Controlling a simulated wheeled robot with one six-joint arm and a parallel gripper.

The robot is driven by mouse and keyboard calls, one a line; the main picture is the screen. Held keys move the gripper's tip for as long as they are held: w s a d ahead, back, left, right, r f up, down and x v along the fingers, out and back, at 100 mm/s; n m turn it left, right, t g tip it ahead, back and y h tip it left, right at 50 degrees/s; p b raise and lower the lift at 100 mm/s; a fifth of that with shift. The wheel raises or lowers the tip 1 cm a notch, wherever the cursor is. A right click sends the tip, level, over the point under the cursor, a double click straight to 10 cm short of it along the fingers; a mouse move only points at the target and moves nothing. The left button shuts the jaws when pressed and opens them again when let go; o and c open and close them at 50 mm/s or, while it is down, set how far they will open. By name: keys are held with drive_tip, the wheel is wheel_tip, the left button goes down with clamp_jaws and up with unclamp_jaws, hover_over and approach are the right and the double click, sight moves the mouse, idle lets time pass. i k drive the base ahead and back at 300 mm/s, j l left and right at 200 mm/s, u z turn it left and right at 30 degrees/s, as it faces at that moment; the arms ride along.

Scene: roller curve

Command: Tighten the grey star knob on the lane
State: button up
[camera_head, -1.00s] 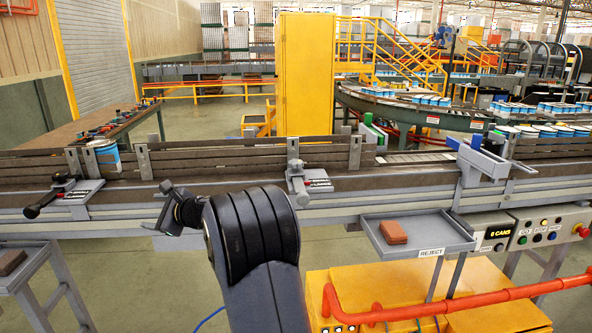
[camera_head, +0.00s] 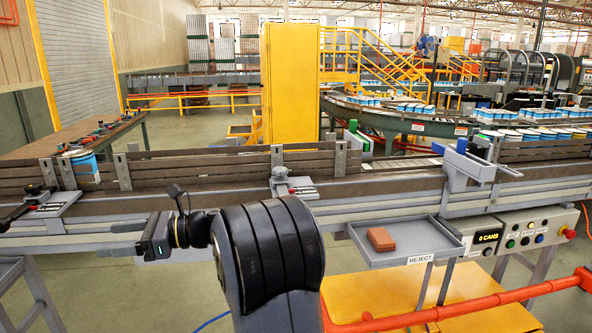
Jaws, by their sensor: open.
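The grey star knob (camera_head: 280,173) sits on a small clamp block on the near edge of the conveyor lane (camera_head: 355,190), near the middle of the head view. Its lobes are too small to make out. My gripper (camera_head: 128,240) is in front of the lane, left of the knob and lower in the picture. It points left, away from the knob. It is open, and I see nothing held in it; its fingers are hard to tell from the grey rail behind.
A black-handled clamp (camera_head: 36,208) is at the lane's left, near a blue-and-white can (camera_head: 86,170). An orange pipe rail (camera_head: 450,312) crosses the lower right. A control box (camera_head: 520,235) stands at the right.

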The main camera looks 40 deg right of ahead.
sight(280, 172)
drive_tip(key=i+l+z, duration=0.1)
drive_tip(key=l+z, duration=0.25)
drive_tip(key=i+l+z, duration=0.1)
drive_tip(key=l+z, duration=0.3)
drive_tip(key=i+l+z, duration=0.15)
drive_tip(key=z, duration=0.2)
